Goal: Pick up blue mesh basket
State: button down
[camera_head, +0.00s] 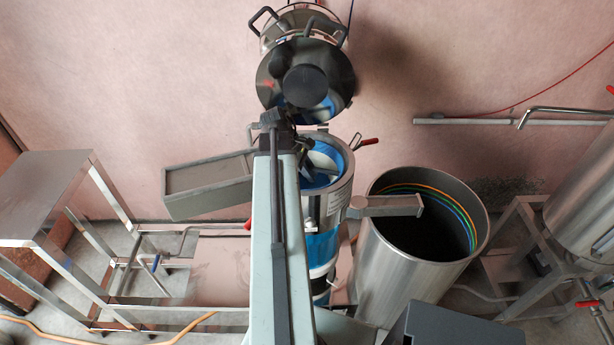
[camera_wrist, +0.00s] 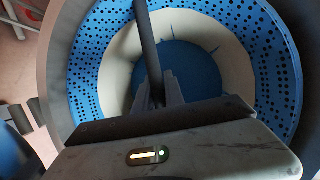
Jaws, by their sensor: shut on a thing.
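The blue mesh basket (camera_wrist: 265,60) fills much of the wrist view, with a perforated blue wall, a pale inner ring and a blue bottom. A dark bar-like handle (camera_wrist: 146,35) crosses its opening. My gripper (camera_wrist: 160,90) is shut on this handle. In the head view, the basket (camera_head: 326,160) shows as blue inside the top of a steel cylinder (camera_head: 340,195). My arm covers its left part and most of my gripper there. Whether the basket is lifted off its seat I cannot tell.
A round steel lid (camera_head: 340,75) stands raised behind the cylinder. A wide open steel drum (camera_head: 395,280) is close on the right. A grey angled trough (camera_head: 210,185) and a steel table (camera_head: 45,190) are at left. A steel tank (camera_head: 590,200) stands far right.

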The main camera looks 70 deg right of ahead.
jog(key=shift+r, duration=0.1)
dwell(0.4)
notch_tip(320, 180, up, 18)
jog(key=p, duration=1.8)
jog(key=shift+w, duration=0.15)
